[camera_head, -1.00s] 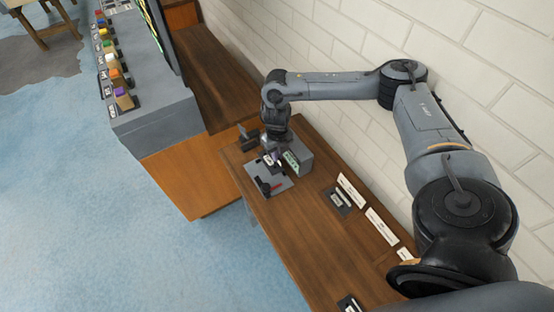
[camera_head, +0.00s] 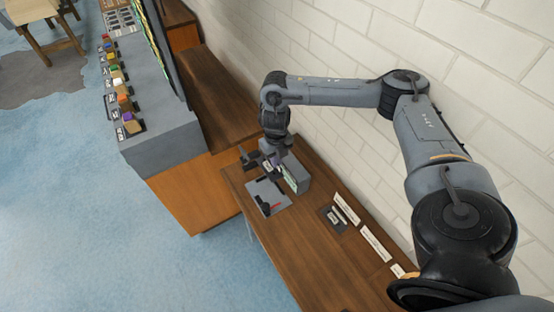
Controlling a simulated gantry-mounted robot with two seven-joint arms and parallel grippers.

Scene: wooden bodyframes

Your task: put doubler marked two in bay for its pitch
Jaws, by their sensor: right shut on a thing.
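My right gripper (camera_head: 273,170) reaches down at the far end of the wooden table, just left of a grey box (camera_head: 296,172) with a pale green face. It is shut on a small part, mostly hidden by the fingers and too small to identify. A grey plate (camera_head: 270,197) with a black and red piece (camera_head: 270,206) on it lies just in front of the gripper. No mark reading two can be made out. A dark tray (camera_head: 334,217) with pale strips lies farther along the table; I cannot tell whether it is a bay. My left gripper is out of view.
White label cards (camera_head: 346,208) (camera_head: 376,243) stand along the wall side of the wooden table (camera_head: 310,255). A grey-topped cabinet (camera_head: 165,135) with several coloured blocks stands to the left. A brick wall is close on the right. The table's front side is clear.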

